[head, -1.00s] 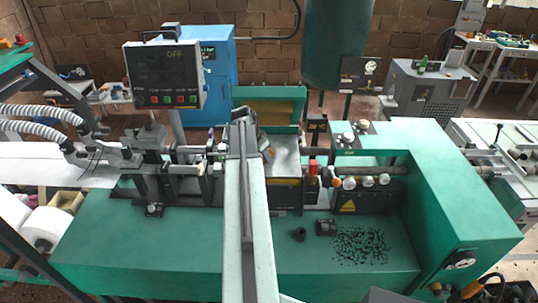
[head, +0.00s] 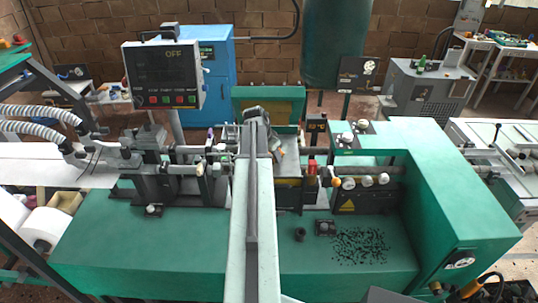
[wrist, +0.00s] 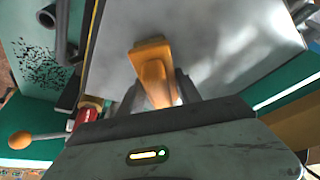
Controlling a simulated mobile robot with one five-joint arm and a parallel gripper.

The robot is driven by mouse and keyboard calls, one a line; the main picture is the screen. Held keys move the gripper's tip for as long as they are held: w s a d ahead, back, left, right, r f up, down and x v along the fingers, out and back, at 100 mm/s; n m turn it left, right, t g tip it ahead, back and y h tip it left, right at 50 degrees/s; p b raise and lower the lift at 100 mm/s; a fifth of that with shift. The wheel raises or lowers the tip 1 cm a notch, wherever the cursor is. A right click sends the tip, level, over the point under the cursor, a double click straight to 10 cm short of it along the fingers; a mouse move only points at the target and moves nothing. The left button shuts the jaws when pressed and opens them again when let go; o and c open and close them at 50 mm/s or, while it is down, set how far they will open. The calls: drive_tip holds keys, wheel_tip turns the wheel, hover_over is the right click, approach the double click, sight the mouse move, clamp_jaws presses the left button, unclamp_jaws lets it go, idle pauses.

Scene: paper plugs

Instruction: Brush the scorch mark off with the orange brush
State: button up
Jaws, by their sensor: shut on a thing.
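The orange brush (wrist: 155,72) is between the two dark fingers of my gripper (wrist: 158,82), which is shut on it. Its orange end points away over a pale metal plate (wrist: 245,35) in the wrist view. A blurry grey shading shows on this plate beside the brush; I cannot tell whether it is the scorch mark or shadow. I cannot tell whether the brush touches the plate. In the head view my arm hides part of the plate (head: 287,168), and a small orange bit of the brush (head: 281,151) shows to the right of the arm's end.
A red and orange lever (head: 312,168) and several pale knobs stand right of the plate. Black specks (head: 360,245) lie on the green machine bed (head: 130,250). A control panel (head: 162,75) reading OFF stands at the left.

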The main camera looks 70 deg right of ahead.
drive_tip(key=shift+s+d, duration=0.2)
drive_tip(key=shift+s, duration=0.35)
drive_tip(key=shift+w, duration=0.15)
drive_tip(key=shift+w+a, duration=0.25)
drive_tip(key=shift+w, duration=0.4)
drive_tip(key=shift+w+a, duration=0.25)
drive_tip(key=shift+w, duration=0.4)
drive_tip(key=shift+w+a+f, duration=0.1)
drive_tip(key=shift+w+a, duration=0.25)
drive_tip(key=shift+w, duration=0.35)
drive_tip(key=shift+w+a, duration=0.3)
drive_tip(key=shift+w, duration=0.4)
drive_tip(key=shift+s, duration=0.15)
